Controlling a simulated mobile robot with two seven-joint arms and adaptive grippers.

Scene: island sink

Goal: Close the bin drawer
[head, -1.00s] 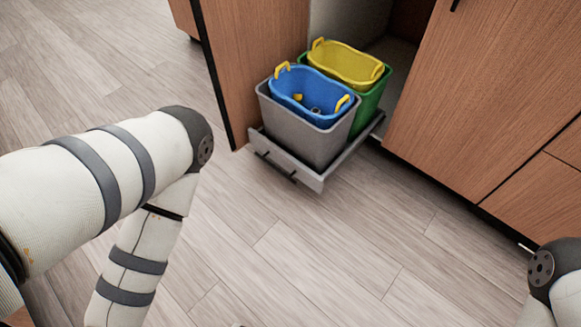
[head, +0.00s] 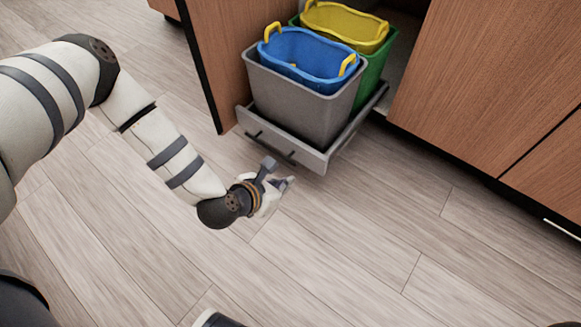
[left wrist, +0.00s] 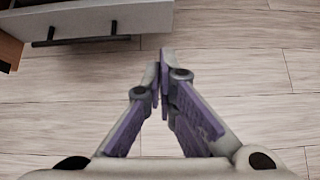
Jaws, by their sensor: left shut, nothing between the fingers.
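The bin drawer (head: 313,159) is pulled out of the cabinet, low over the floor. It has a grey front with a dark bar handle (head: 271,150). It carries a grey bin (head: 300,112) with a blue basket (head: 310,62) in it, and a green bin (head: 373,72) with a yellow basket (head: 345,24) behind. My left gripper (head: 287,182) is shut and empty, just in front of the drawer front, apart from it. In the left wrist view the drawer front (left wrist: 140,18) and handle (left wrist: 82,41) show at upper left, beyond the shut fingers (left wrist: 160,75). My right gripper is out of view.
An open wooden cabinet door (head: 225,60) stands left of the drawer. Closed wooden cabinet fronts (head: 480,90) are on the right. The wood-plank floor (head: 370,240) in front is clear.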

